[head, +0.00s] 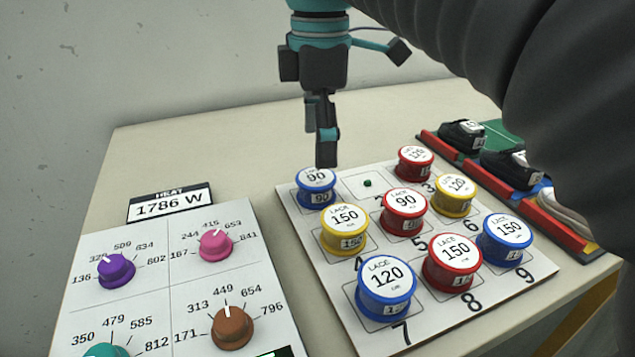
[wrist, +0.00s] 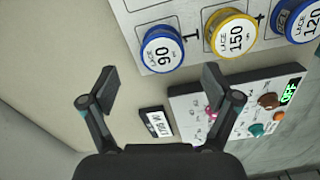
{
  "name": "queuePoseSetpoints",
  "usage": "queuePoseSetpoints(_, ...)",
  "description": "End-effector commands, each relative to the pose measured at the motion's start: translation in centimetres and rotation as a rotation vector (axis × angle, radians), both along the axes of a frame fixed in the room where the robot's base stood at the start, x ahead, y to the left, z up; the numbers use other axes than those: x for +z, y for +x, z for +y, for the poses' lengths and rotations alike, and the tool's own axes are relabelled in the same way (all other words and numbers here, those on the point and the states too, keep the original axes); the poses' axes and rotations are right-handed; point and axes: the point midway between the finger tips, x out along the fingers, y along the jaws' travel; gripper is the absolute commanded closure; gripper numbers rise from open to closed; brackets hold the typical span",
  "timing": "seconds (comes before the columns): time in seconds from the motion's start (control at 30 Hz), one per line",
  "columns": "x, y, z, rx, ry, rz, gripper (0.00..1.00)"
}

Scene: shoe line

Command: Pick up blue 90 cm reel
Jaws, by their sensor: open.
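The blue 90 cm reel (head: 316,190) stands upright at the far left corner of the white numbered board (head: 298,222), by position 1. It also shows in the wrist view (wrist: 162,49) near the top, beyond my fingertips. My gripper (head: 325,148) hangs above and slightly behind that reel in the head view, apart from it as far as I can tell. In the wrist view my gripper (wrist: 158,90) has its two fingers wide apart with nothing between them.
A yellow 150 reel (head: 344,230) stands close to the blue 90 reel; several other reels fill the board. A heat panel (head: 180,270) with knobs lies left. A red rack (head: 500,182) with shoes is right.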

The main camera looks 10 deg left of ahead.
Motion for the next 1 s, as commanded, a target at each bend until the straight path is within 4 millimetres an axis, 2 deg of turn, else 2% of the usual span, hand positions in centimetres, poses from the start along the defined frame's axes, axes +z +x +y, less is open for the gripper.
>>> queuePoseSetpoints(0.27,-2.0,-0.1,0.1,0.001,-0.002,0.002,0.12)
queuePoseSetpoints(0.6,-6.2,-0.6,0.8,0.000,0.000,0.001,0.12)
queuePoseSetpoints(0.9,-6.6,-0.6,0.8,0.000,0.000,0.000,0.12)
queuePoseSetpoints(0.93,-6.6,-0.6,0.8,0.000,0.000,0.000,0.14)
queuePoseSetpoints(1.0,-6.6,-0.6,0.8,0.000,0.000,0.000,0.32)
